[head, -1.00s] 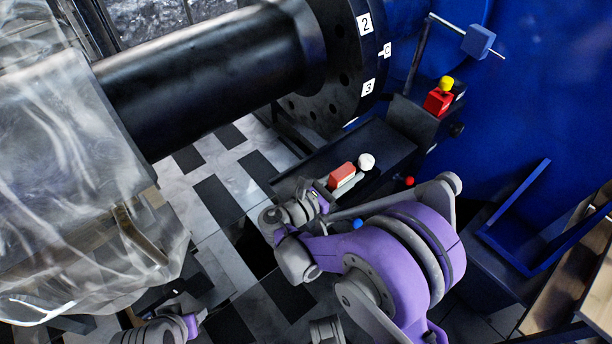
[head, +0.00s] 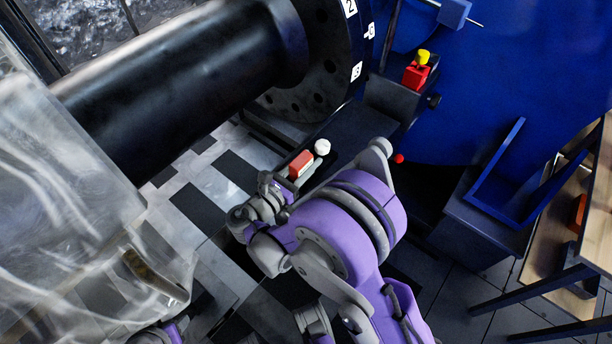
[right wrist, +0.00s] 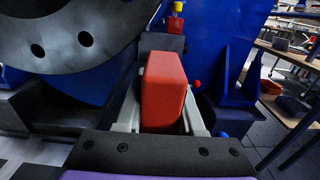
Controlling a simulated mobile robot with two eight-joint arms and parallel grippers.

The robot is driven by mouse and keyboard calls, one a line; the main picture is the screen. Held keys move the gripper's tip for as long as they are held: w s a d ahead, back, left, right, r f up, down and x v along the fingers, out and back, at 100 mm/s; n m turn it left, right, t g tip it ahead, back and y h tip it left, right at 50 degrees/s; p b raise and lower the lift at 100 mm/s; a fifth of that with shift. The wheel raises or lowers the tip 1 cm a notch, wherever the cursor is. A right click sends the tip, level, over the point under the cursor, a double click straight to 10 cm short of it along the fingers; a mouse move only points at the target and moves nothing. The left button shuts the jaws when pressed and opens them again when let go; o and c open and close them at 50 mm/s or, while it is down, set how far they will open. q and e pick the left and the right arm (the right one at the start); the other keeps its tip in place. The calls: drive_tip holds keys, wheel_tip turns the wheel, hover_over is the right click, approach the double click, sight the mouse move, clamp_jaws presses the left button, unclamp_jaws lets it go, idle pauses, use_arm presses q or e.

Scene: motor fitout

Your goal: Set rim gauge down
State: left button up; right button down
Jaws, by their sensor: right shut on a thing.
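The rim gauge, a red block (head: 301,163) with a white round part (head: 322,147) beside it, is in the middle of the head view. In the right wrist view its red body (right wrist: 164,90) stands upright between two pale fingers. My right gripper (head: 302,171) is shut on it. It appears over or beside the dark trough (head: 352,132) below the flange; I cannot tell whether it touches anything. Its underside is hidden. A purple and grey part of my left arm shows at the bottom edge; my left gripper is not in view.
A black shaft (head: 180,85) with a numbered flange (head: 325,60) fills the upper left. A blue bracket (head: 500,180) and wooden shelving (head: 550,245) lie farther right. Clear sheeting (head: 70,190) hangs left.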

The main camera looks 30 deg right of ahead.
drive_tip(key=shift+f+b, duration=0.9)
drive_tip(key=shift+f, duration=2.5)
drive_tip(key=shift+f, duration=0.15)
drive_tip(key=c, duration=0.5)
unclamp_jaws()
drive_tip(key=p+v, duration=0.1)
drive_tip(key=v, duration=1.1)
